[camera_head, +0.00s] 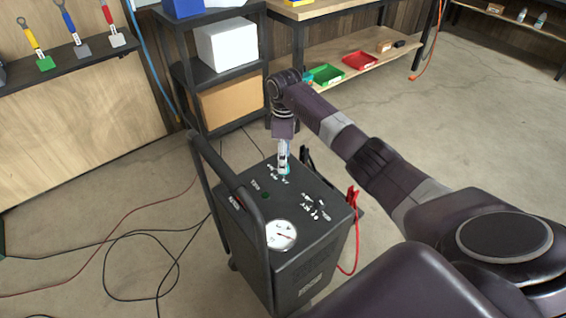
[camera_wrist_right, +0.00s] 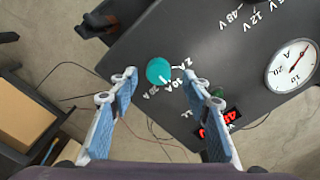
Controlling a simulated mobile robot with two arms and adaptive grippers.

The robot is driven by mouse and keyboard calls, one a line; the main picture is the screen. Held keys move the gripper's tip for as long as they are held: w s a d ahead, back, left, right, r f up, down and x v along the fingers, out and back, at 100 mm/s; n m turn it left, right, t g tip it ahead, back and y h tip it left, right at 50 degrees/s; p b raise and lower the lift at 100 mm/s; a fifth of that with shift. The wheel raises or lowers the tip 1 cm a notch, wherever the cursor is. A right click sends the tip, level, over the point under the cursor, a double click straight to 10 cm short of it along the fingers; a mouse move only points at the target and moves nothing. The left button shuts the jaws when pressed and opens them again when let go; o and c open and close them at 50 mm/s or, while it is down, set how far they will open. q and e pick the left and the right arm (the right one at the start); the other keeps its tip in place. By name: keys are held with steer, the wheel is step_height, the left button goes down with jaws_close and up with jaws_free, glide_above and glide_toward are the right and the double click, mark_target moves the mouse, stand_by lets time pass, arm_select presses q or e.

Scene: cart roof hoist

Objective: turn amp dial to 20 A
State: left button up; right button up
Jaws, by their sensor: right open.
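The amp dial (camera_wrist_right: 158,70) is a round teal knob on the top panel of the black wheeled charger (camera_head: 310,225). In the right wrist view it lies between the tips of my right gripper (camera_wrist_right: 160,80), whose blue-padded fingers are open, apart from each other. The labels 2 A, 10 A and 20 A are printed around the dial's near side. A pale mark on the dial seems to face the 10 A label. In the head view my right gripper (camera_head: 284,162) points down over the panel and largely hides the dial. My left gripper is not in view.
Cables (camera_head: 130,238) lie on the floor. A shelf (camera_head: 215,75) stands behind.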

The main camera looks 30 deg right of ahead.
step_height(320, 180, down, 2)
steer(key=shift+w+f, duration=0.15)
steer(key=shift+f, duration=0.35)
steer(key=c, duration=1.2)
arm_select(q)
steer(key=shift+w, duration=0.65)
arm_select(e)
steer(key=shift+o, duration=0.2)
